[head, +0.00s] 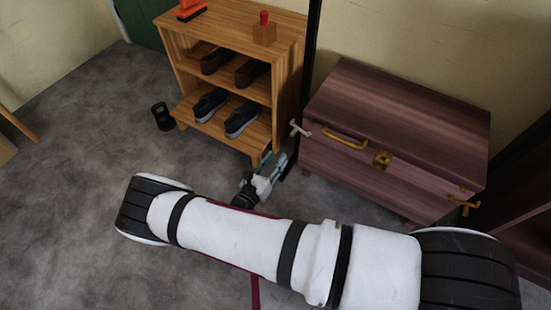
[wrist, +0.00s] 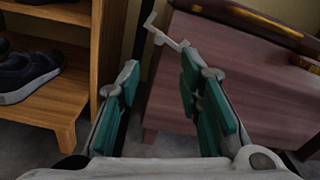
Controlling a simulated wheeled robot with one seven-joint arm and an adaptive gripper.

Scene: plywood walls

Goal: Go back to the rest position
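My gripper (head: 273,161) is low in front of the gap between the wooden shoe shelf (head: 226,132) and the purple-brown chest (head: 340,160). In the wrist view my gripper (wrist: 160,80) shows two teal-padded fingers standing apart with nothing between them. The shelf's side panel is to the left and the chest front to the right there. A grey latch or handle (wrist: 165,35) on the chest's left end shows just beyond the fingertips; I cannot tell whether they touch it. My white arm crosses the lower part of the head view.
Dark shoes (head: 243,119) stand on the shelf, with a red-knobbed wooden block (head: 264,33) and an orange object (head: 191,9) on top. A black object (head: 163,116) is on the floor left of the shelf. Grey floor (head: 75,150) is open at left. A dark cabinet (head: 525,210) is at right.

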